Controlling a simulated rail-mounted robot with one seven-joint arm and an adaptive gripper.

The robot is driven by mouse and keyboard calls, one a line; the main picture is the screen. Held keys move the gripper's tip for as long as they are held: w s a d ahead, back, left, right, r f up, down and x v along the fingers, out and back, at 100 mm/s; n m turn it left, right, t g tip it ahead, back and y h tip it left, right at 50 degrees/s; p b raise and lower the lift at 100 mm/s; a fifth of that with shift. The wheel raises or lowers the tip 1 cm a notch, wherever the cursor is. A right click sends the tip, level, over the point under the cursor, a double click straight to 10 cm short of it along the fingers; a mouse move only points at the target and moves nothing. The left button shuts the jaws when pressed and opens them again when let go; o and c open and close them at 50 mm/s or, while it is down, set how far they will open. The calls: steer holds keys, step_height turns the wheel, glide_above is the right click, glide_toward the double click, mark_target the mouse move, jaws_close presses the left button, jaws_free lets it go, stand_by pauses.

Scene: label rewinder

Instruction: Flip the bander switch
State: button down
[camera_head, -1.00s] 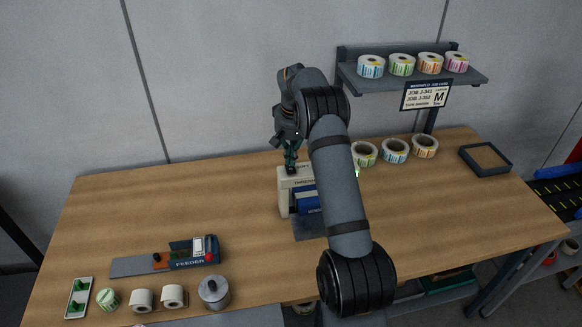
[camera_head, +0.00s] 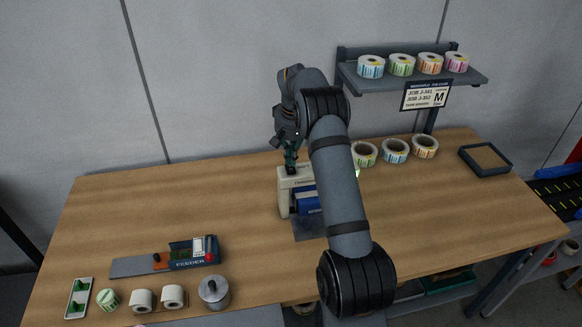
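The bander (camera_head: 284,198) is a cream and blue machine near the middle of the table, partly hidden behind my arm. My gripper (camera_head: 291,166) points down at the top left part of the bander, with its tips at or just above a small dark part there, which may be the switch. The switch itself is not clear at this size. Whether the tips touch it, and whether the fingers are open or shut, I cannot tell.
The feeder (camera_head: 190,262) lies at the front left, with small rolls (camera_head: 143,299) and a metal pot (camera_head: 213,291) before it. Label rolls (camera_head: 396,151) stand right of my arm, below a shelf (camera_head: 430,79) with more rolls. An empty-looking tray (camera_head: 485,158) sits at the right.

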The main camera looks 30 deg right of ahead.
mark_target(291, 170)
steer(key=shift+f+b, duration=1)
steer(key=shift+f, duration=0.2)
stand_by(0.4)
step_height(291, 170, up, 7)
steer(key=p, duration=0.6)
steer(key=shift+f, duration=0.1)
stand_by(0.4)
step_height(291, 170, down, 7)
steer(key=b, duration=0.6)
steer(key=shift+r, duration=0.2)
steer(key=shift+r+p, duration=0.15)
steer(key=shift+p, duration=0.15)
